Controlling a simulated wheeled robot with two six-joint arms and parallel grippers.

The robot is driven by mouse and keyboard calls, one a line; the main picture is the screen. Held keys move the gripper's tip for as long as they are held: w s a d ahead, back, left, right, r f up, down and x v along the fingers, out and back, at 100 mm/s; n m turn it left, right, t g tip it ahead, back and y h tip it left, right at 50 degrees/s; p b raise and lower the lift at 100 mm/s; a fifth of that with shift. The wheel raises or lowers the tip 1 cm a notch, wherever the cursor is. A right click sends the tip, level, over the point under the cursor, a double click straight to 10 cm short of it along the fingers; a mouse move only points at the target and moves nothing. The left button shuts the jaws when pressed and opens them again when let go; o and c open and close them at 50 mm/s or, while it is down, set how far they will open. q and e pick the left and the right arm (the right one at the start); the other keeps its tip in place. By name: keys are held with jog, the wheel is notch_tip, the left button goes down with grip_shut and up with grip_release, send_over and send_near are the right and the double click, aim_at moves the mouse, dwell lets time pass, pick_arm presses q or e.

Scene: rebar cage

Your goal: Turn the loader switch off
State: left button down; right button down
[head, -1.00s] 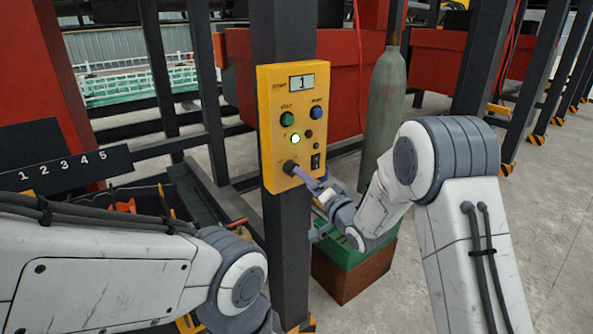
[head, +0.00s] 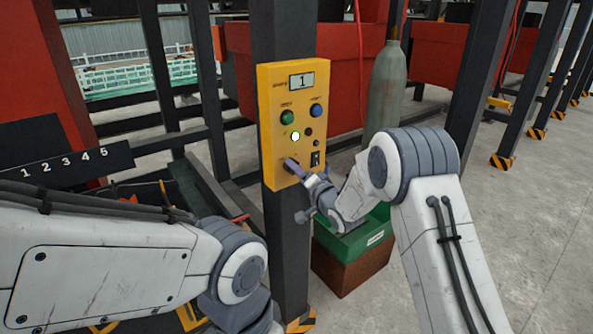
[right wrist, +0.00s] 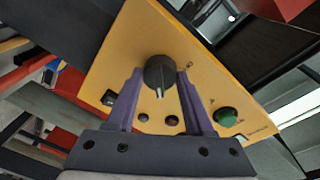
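The yellow control panel (head: 293,125) is fixed to a dark post. It has a display reading 1, a green button (head: 287,117), a blue button (head: 316,110), a lit lamp (head: 296,136) and a black rocker switch (head: 315,159). A black rotary knob (right wrist: 159,74) with a pale pointer mark is on the panel. My right gripper (head: 292,168) is at the panel's lower left; in the right wrist view its purple fingers (right wrist: 160,92) stand on either side of the knob. Whether they touch it is unclear. My left arm is at lower left; its gripper is out of view.
A green and brown box (head: 352,245) stands on the floor below the panel at right. A grey gas cylinder (head: 386,90) stands behind. A board numbered 1 to 5 (head: 64,165) is at left. Open floor lies to the right.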

jog(key=shift+d+f+n+y+b, duration=0.1)
jog(key=shift+n+y+b, duration=0.25)
jog(key=shift+n+b, duration=3.05)
jog(key=shift+d+f+n+y+b, duration=0.1)
jog(key=shift+n+y+b, duration=0.3)
jog(key=shift+n+b, duration=3)
jog(key=shift+n+y+b, duration=0.35)
jog(key=shift+n+b, duration=2.35)
jog(key=shift+b, duration=1.35)
jog(key=shift+c, duration=1.4)
grip_release()
jog(key=b+v, duration=0.1)
jog(key=v, duration=0.9)
jog(key=shift+s+d, duration=0.15)
